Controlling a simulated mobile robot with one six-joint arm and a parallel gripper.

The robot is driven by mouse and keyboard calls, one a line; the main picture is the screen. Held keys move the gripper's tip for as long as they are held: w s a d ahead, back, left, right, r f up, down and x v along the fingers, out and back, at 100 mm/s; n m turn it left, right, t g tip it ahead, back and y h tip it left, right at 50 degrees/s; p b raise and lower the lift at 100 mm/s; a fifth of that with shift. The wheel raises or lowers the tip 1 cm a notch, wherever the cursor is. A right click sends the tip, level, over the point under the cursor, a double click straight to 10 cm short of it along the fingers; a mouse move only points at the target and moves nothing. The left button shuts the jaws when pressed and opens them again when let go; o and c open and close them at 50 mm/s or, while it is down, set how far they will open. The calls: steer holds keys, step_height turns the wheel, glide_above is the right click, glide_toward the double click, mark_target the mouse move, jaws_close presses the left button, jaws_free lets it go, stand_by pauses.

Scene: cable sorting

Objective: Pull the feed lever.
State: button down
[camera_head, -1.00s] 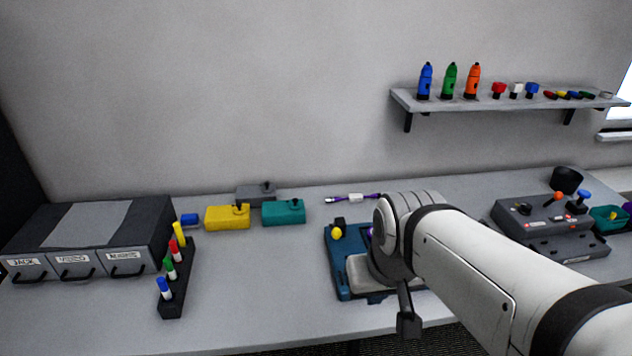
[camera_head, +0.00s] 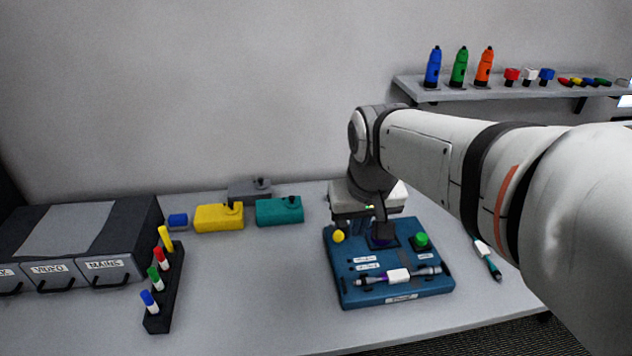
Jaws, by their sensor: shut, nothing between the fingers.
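A blue board (camera_head: 350,292) lies on the table in front of my arm. It carries a yellow knob (camera_head: 338,237) at its back left and a green button (camera_head: 421,240) at its back right. A cable with a white label (camera_head: 397,276) lies across its front. My gripper (camera_head: 381,236) points down over the back middle of the board, between the yellow knob and the green button. It is shut and holds nothing. I cannot tell which part is the feed lever; my wrist hides some of the board's back.
Left of the board lie yellow (camera_head: 218,218) and teal (camera_head: 280,211) boxes and a marker rack (camera_head: 166,290). A drawer unit (camera_head: 75,230) stands at far left. A shelf (camera_head: 500,95) hangs at back right.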

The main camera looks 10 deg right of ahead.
steer(key=w+r+b, duration=0.1)
steer(key=w+b, duration=0.1)
steer(key=w, duration=0.9)
steer(key=shift+w+a+r, duration=0.15)
steer(key=shift+w+a, duration=0.15)
steer(key=shift+w, duration=0.05)
glide_above(337, 231)
steer(key=f, duration=1.2)
steer(key=shift+s+p, duration=0.2)
steer(key=shift+p, duration=0.1)
steer(key=shift+s+f, duration=0.1)
steer(key=shift+f, duration=0.8)
